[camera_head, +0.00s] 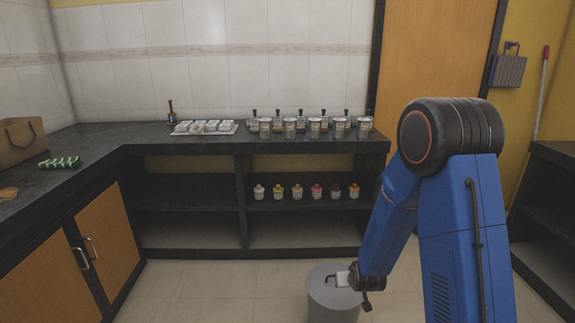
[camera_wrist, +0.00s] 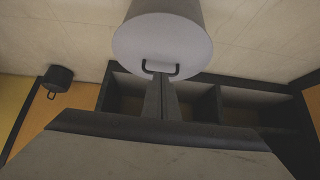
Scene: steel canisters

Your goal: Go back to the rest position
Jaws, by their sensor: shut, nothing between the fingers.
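A grey steel canister (camera_head: 333,306) with a flat lid and a dark handle stands on the floor at the lower middle of the head view. The wrist view shows its pale round lid (camera_wrist: 195,45) and its black handle (camera_wrist: 160,69). My gripper (camera_head: 335,281) is low over the lid, close to the handle. In the wrist view my gripper's fingers (camera_wrist: 161,82) are together and empty, with their tips in line with the handle. I cannot tell whether they touch it. My blue arm reaches down from the right and hides part of the scene.
A dark counter (camera_head: 185,145) with shelves runs along the back wall, bearing cups, bottles and a white tray (camera_head: 203,132). Small coloured jars (camera_head: 297,191) stand on the shelf. A left counter holds a paper bag (camera_head: 22,143). The wrist view shows a dark canister (camera_wrist: 60,75).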

